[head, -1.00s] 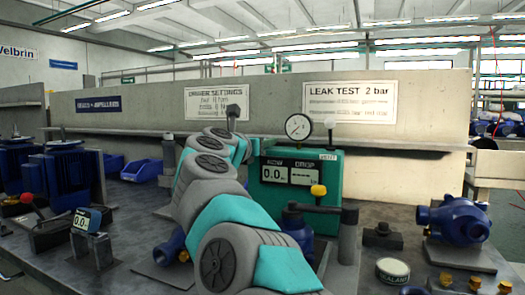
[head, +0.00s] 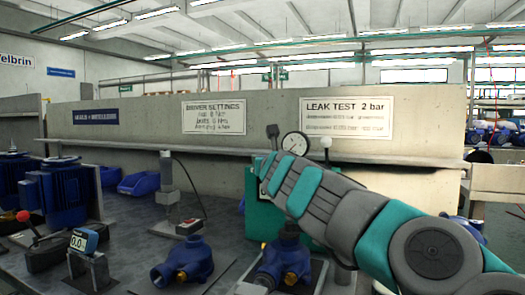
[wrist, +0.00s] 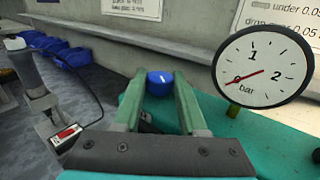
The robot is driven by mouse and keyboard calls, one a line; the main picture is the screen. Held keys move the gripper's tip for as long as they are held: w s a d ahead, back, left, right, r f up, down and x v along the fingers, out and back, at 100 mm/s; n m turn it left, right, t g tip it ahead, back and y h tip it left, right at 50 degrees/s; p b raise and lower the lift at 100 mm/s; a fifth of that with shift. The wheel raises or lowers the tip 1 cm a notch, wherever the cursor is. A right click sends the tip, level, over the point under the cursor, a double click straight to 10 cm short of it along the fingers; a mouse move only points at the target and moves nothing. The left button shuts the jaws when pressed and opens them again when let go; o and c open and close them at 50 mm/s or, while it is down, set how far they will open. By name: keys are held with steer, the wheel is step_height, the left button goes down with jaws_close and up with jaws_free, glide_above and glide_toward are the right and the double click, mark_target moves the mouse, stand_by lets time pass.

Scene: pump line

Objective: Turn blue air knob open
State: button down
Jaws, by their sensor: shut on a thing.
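The blue air knob (wrist: 160,83) sits on top of the teal leak tester (wrist: 215,138), with a white mark on its top. In the wrist view my gripper (wrist: 161,97) has its two green fingers on either side of the knob, shut on it. The knob is hidden in the head view behind my arm. The round gauge (wrist: 262,68) stands right of the knob, its red needle pointing left, near 0. The gauge also shows in the head view (head: 294,144), above the tester (head: 262,215), whose display my arm covers.
Blue pump housings (head: 184,262) stand on the bench in front of the tester. A driver in a stand (head: 167,175) with a cable is to the left. A small display unit (head: 84,241) is at far left. A ledge wall with signs (head: 346,118) runs behind.

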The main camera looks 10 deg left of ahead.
steer(key=shift+n+g+y+p, duration=0.3)
steer(key=shift+n+y+p, duration=0.1)
steer(key=shift+y+p, duration=0.15)
steer(key=shift+c, duration=2.3)
jaws_free()
steer(key=b+v, duration=0.2)
steer(key=v, duration=0.5)
steer(key=shift+s+d, duration=0.2)
steer(key=shift+s, duration=0.1)
